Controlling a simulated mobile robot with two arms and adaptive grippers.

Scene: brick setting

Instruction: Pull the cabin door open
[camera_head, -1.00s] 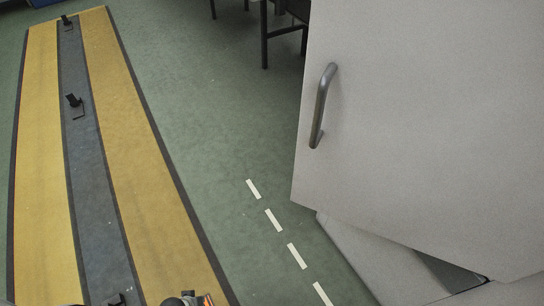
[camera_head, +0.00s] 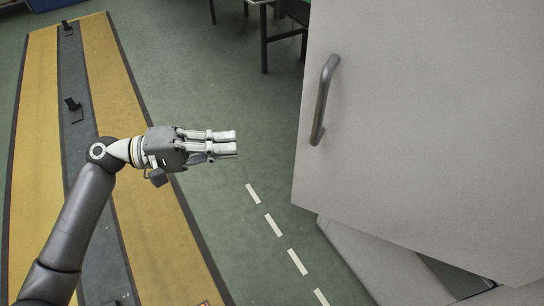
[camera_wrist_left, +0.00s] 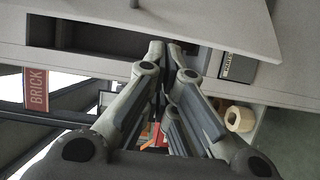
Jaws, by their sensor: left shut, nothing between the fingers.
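The cabin door (camera_head: 430,120) is a large pale grey panel on the right of the head view. It stands ajar, with a dark gap under its lower edge. A dark metal bar handle (camera_head: 324,100) runs up and down near its left edge. My left gripper (camera_head: 236,142) is shut and empty, left of the handle and apart from it, with its fingers pointing right. In the left wrist view the fingertips (camera_wrist_left: 165,48) are together, below the pale door panel (camera_wrist_left: 220,22). My right gripper is not in view.
A yellow and grey striped strip (camera_head: 125,85) lies on the green floor (camera_head: 200,60) at left. Dark-legged furniture (camera_head: 264,40) stands behind. In the wrist view are a BRICK sign (camera_wrist_left: 37,90) and a tan roll-like object (camera_wrist_left: 239,119).

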